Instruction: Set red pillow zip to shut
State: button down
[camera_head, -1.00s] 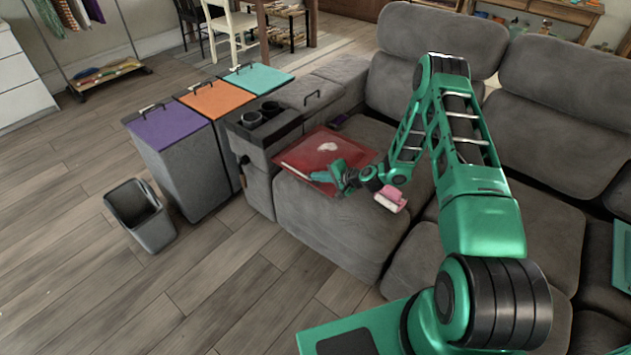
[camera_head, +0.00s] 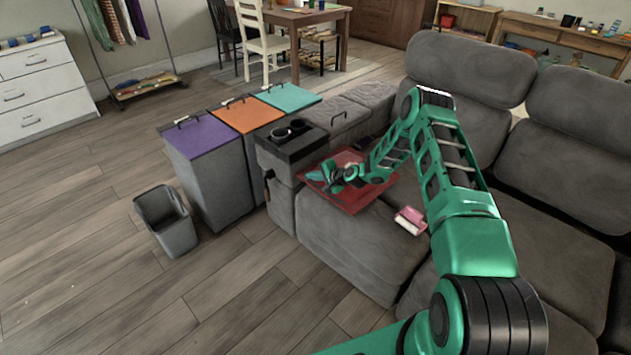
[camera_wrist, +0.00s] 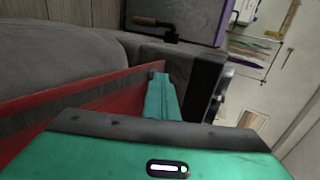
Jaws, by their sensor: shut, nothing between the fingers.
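The red pillow (camera_head: 357,198) lies flat on the left sofa seat, against the dark armrest. Its red side also fills a band in the wrist view (camera_wrist: 60,118). My gripper (camera_head: 314,179) is over the pillow's left end, close to the armrest. In the wrist view my fingers (camera_wrist: 158,92) are shut and empty beside the pillow's edge. I cannot tell whether they touch the pillow. The zip cannot be made out now; my gripper and arm cover part of the pillow.
A pink and white object (camera_head: 411,220) lies on the seat to the right. The armrest (camera_head: 292,138) holds two dark cups. Bins with purple (camera_head: 200,138), orange and teal lids stand to its left. A grey open bin (camera_head: 167,220) stands on the floor. The floor in front is clear.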

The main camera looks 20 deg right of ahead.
aim_at(320, 188)
jog(key=shift+w+a, duration=0.1)
jog(key=shift+a, duration=0.05)
jog(key=s+d, duration=0.1)
jog(key=s, duration=0.1)
jog(key=s+d, duration=0.1)
jog(key=s, duration=0.1)
jog(key=shift+d+r, duration=0.1)
jog(key=v, duration=0.9)
jog(key=shift+s+d, duration=0.15)
jog(key=shift+s+r, duration=0.1)
jog(key=shift+r, duration=0.2)
jog(key=s+d+r+n+g+h, duration=0.2)
jog(key=s+d+r+n+g, duration=0.15)
jog(key=s+r, duration=0.95)
jog(key=s+d+r+n+g+h, duration=0.3)
jog(key=s+r+n+g, duration=0.1)
jog(key=s+r, duration=0.8)
jog(key=s+r+g, duration=0.1)
jog(key=s+r, duration=0.2)
jog(key=s, duration=0.6)
jog(key=s+a+r+m+g, duration=0.1)
jog(key=s+r, duration=0.2)
jog(key=s, duration=0.7)
jog(key=s+a+r+g, duration=0.1)
jog(key=s+r, duration=0.3)
jog(key=s, duration=0.6)
